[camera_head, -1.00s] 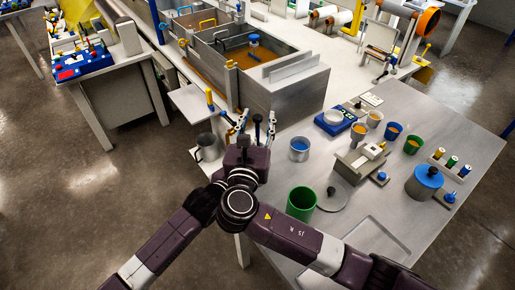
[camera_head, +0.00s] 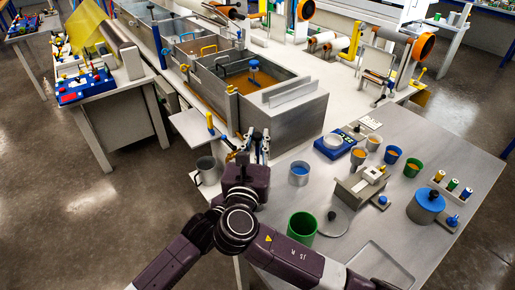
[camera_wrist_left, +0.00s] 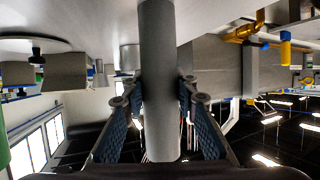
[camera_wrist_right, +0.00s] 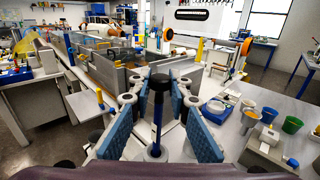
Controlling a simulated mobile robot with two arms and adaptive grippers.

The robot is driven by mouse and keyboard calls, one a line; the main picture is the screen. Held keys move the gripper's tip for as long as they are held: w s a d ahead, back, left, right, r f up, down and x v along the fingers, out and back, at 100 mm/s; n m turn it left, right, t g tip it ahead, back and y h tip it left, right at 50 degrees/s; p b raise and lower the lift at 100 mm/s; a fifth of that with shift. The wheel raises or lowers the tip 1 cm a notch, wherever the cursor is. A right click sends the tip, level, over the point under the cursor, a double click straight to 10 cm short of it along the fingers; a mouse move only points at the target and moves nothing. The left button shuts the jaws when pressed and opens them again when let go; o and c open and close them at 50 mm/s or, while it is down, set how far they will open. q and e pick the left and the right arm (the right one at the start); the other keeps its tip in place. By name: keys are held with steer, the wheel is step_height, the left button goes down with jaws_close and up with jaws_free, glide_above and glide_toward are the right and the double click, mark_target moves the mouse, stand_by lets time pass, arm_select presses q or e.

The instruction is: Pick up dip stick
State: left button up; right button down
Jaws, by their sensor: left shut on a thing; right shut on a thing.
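The dip stick (camera_wrist_right: 157,112), with a black top and a blue shaft, stands upright between the pads of my right gripper (camera_wrist_right: 158,110) in the right wrist view. My right gripper is shut on it; in the head view it also shows (camera_head: 255,146), beside the near end of the tank, where the stick is hard to make out. My left fingers are hidden in the head view.
The steel tank (camera_head: 285,125) with amber liquid lies behind my right gripper. A small side shelf (camera_head: 190,127) juts out left.

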step_height(320, 180, up, 26)
steer(key=shift+f, duration=0.2)
arm_select(q)
steer(key=o, duration=1.2)
steer(key=shift+o, duration=0.2)
steer(key=shift+s+a, duration=0.1)
